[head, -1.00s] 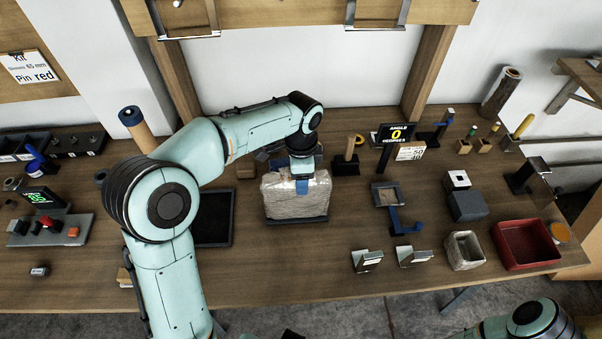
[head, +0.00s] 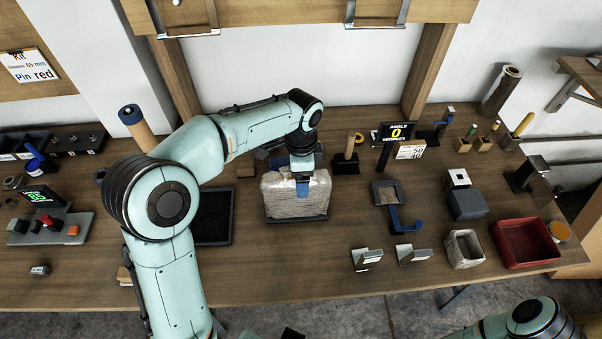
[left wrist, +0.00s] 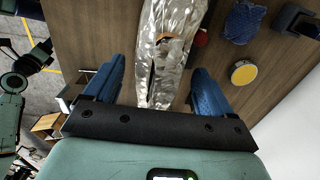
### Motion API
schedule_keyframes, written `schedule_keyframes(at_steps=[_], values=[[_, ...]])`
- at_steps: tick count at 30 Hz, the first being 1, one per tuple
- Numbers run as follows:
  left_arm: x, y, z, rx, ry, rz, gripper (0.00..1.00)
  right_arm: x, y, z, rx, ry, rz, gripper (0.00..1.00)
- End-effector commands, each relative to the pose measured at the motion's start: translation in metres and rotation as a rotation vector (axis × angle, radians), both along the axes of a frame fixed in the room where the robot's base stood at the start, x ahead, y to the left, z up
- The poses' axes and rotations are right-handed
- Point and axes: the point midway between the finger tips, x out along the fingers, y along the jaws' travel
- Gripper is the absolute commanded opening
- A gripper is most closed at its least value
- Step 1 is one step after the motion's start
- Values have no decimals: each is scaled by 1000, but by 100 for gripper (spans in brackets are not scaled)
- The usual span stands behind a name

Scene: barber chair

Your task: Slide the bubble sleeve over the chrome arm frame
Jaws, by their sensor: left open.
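The bubble sleeve (head: 283,202), a crinkled translucent wrap, stands on a dark flat base on the bench in the head view. My left gripper (head: 302,187) is over it from above, with one blue finger showing against its upper part. In the left wrist view the shiny sleeve (left wrist: 160,50) lies between the two blue fingers of the left gripper (left wrist: 160,75), which are spread apart. A brownish shape and dark lines show through the wrap. I cannot make out the chrome arm frame for certain. My right gripper is not in view.
A black tray (head: 213,237) lies left of the sleeve. A wooden post block (head: 345,163), an angle display reading 0 (head: 396,133) and a blue hook piece (head: 405,222) stand to the right. A red bin (head: 502,252) is farther right.

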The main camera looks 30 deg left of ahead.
Motion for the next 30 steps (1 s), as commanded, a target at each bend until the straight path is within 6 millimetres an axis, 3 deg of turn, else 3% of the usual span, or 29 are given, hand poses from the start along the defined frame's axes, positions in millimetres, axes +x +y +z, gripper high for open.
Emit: schedule_keyframes(at_steps=[5,12,18,30], values=[[1,-1,30,-1,-8,-2,84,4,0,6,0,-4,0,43],[2,-1,86,-3,-7,-1,84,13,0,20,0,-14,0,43],[1,-1,119,-1,-6,-1,84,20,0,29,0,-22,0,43],[0,0,131,-1,-2,-1,84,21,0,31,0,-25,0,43]])
